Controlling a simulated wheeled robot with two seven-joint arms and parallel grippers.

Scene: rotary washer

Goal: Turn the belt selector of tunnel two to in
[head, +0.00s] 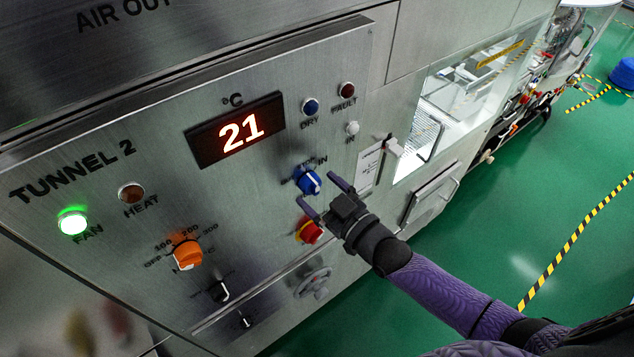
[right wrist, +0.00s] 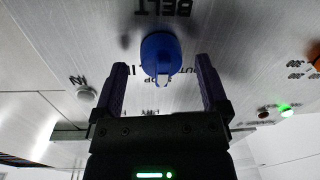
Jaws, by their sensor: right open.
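The belt selector is a blue round knob (head: 308,182) with a white pointer mark on the Tunnel 2 panel (head: 90,225). An IN label shows at its upper right in the head view. In the right wrist view the blue knob (right wrist: 160,55) lies between my fingertips, under an upside-down BELT label. Its white mark faces my gripper body, seemingly between the side labels, which are partly hidden. My right gripper (head: 317,189) is open, one finger on each side of the knob; I cannot tell whether they touch it. My left gripper is not in view.
A red and yellow button (head: 311,231) sits close below the knob. An orange heat knob (head: 187,254) and black knobs are lower left. The display (head: 236,129) reads 21. A white IN lamp (head: 352,128) is unlit.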

